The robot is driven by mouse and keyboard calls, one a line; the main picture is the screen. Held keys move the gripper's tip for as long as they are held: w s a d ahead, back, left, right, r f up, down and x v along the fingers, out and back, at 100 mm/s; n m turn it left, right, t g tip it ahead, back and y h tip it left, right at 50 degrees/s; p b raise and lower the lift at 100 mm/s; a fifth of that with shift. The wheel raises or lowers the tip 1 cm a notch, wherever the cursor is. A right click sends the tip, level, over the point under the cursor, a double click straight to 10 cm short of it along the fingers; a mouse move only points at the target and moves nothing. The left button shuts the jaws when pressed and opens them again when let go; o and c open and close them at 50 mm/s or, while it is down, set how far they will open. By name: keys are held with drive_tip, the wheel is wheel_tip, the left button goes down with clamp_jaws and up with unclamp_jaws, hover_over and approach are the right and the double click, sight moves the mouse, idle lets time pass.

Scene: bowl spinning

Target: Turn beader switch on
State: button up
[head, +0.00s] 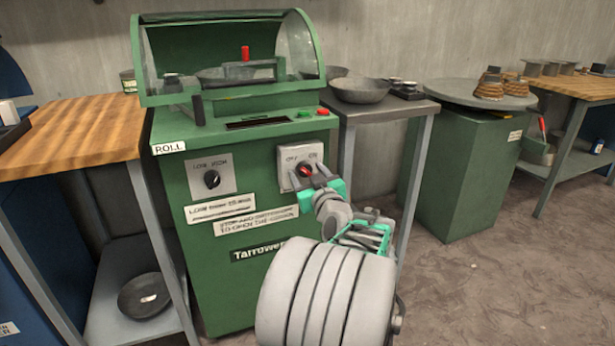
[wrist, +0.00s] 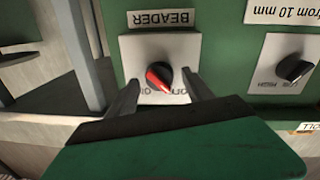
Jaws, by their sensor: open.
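The beader switch is a dark round knob with a red bar (wrist: 159,78) on a light square plate (wrist: 133,48), under an upside-down BEADER label in the wrist view. The bar is slanted; its lettering is partly hidden, so I cannot tell which setting it marks. In the head view the red knob (head: 304,170) is on the right of the green machine's front (head: 240,270). My gripper (head: 309,180) is at the plate with its jaws open. In the wrist view its fingers (wrist: 162,80) stand on either side of the knob, with visible gaps; contact is not clear.
A second black knob (head: 211,179) sits left on the same panel. Red (head: 322,111) and green (head: 304,114) buttons are on top. A wooden table (head: 75,135) stands left; a metal side table (head: 385,110) with bowls stands right. Floor to the right is clear.

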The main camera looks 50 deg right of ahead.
drive_tip(key=shift+c, duration=0.4)
clamp_jaws()
drive_tip(key=shift+m, duration=0.3)
drive_tip(key=m+p, duration=0.2)
drive_tip(key=m, duration=0.1)
drive_tip(key=shift+r, duration=0.15)
drive_tip(key=m+p, duration=0.3)
drive_tip(key=m, duration=0.2)
drive_tip(key=shift+s+d+y, duration=0.1)
drive_tip(key=shift+y, duration=0.2)
drive_tip(key=m+p, duration=0.4)
drive_tip(key=m, duration=0.1)
drive_tip(key=shift+y, duration=0.3)
drive_tip(key=shift+d+m+p, duration=0.1)
drive_tip(key=shift+m+p, duration=1.5)
drive_tip(key=shift+m, duration=0.1)
drive_tip(key=shift+f, duration=0.2)
